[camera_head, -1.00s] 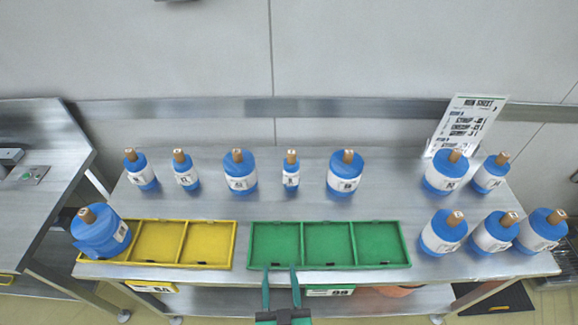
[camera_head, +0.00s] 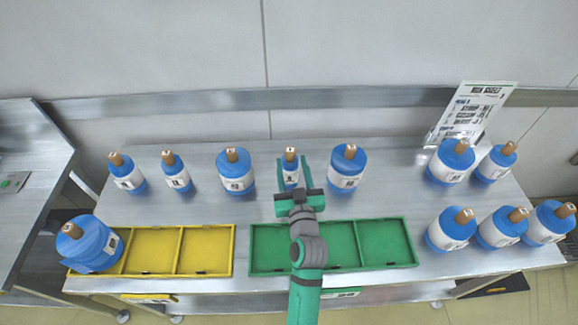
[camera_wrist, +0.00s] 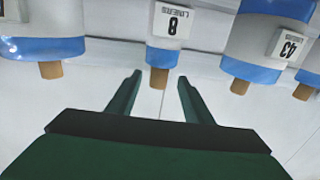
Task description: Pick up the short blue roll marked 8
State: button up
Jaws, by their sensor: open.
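The short, narrow blue roll marked 8 (camera_head: 291,174) stands upright in the back row, with a white label and a brown core on top. It shows upside down in the wrist view (camera_wrist: 171,22), its 8 label facing me. My gripper (camera_head: 294,160) is open and empty, reaching over the table from the front. In the head view its two fingers lie on either side of the roll. In the wrist view the roll's brown core lies between the open fingertips (camera_wrist: 159,78), and its body is just beyond them. I see no contact.
Wider rolls flank it, one on the left (camera_head: 236,172) and one on the right (camera_head: 346,169). A green tray (camera_head: 253,248) lies under my arm, and a yellow tray (camera_head: 232,250) is left of it. Several more rolls stand at right. A sign (camera_head: 477,110) stands at the back right.

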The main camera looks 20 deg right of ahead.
aim_at(289, 148)
jog(key=w, duration=0.2)
jog(key=w+d, duration=0.1)
jog(key=w, duration=0.4)
jog(key=shift+w+d+f, duration=0.1)
jog(key=shift+d, duration=0.15)
jog(key=shift+w, duration=0.55)
jog(key=c, duration=1)
jog(key=shift+d, duration=0.1)
grip_shut()
